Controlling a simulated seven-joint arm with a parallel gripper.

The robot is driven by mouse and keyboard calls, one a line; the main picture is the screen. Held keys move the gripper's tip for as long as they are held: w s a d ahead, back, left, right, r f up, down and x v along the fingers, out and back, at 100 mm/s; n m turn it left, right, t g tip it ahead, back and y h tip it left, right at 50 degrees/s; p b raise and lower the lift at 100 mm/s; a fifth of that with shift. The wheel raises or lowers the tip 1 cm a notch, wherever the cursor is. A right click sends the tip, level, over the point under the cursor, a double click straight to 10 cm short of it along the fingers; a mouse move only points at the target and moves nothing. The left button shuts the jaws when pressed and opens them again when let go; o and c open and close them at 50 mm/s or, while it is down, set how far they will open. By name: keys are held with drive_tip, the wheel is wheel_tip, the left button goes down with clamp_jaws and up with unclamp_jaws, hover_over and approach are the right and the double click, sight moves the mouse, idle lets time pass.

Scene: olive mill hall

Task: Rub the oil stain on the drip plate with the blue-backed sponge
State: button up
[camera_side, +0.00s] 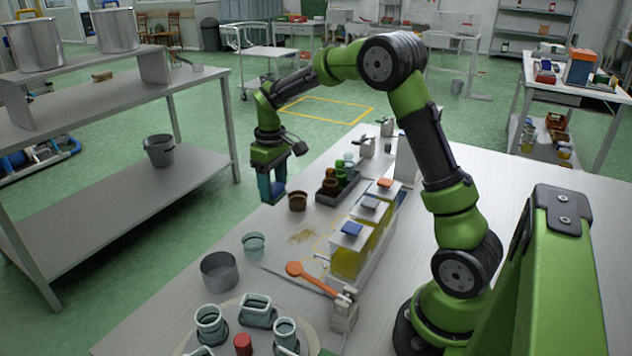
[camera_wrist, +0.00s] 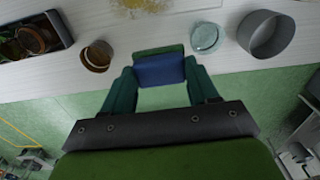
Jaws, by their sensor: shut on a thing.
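The blue-backed sponge (camera_wrist: 160,70) shows a blue face and a green strip in the wrist view. It sits between the two teal fingers of my gripper (camera_side: 272,190), which is shut on it. My gripper points down in the side view, raised near the table's left edge, to the left of the stain and apart from it. The oil stain (camera_side: 302,236) is a yellow-brown smear on the pale drip plate (camera_side: 283,264). The stain (camera_wrist: 140,5) also shows at the top edge of the wrist view, partly cut off. The sponge's underside is hidden.
A brown pot (camera_side: 297,201), a glass cup (camera_side: 254,244) and a grey round tin (camera_side: 220,271) stand near the stain. Yellow oil containers (camera_side: 347,262) line its right side. An orange spoon (camera_side: 312,278) lies in front. A dark tray (camera_side: 337,187) stands behind.

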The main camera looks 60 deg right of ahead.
drive_tip(key=s+a+f, duration=0.3)
drive_tip(key=s, duration=0.4)
drive_tip(key=shift+s+a+f, duration=0.15)
drive_tip(key=shift+f, duration=2.6)
drive_tip(key=shift+d+f, duration=0.35)
drive_tip(key=shift+f, duration=0.25)
drive_tip(key=shift+d+f, duration=0.35)
drive_tip(key=shift+f, duration=0.25)
drive_tip(key=shift+c, duration=0.4)
drive_tip(key=shift+d, duration=4.9)
drive_tip(key=shift+a, duration=5.65)
drive_tip(key=shift+w+d, duration=0.35)
drive_tip(key=shift+w, duration=0.05)
drive_tip(key=shift+d, duration=5.25)
drive_tip(key=shift+a, duration=5.35)
drive_tip(key=shift+a+r, duration=0.15)
drive_tip(key=shift+a, duration=0.1)
wheel_tip(320, 180, up, 8)
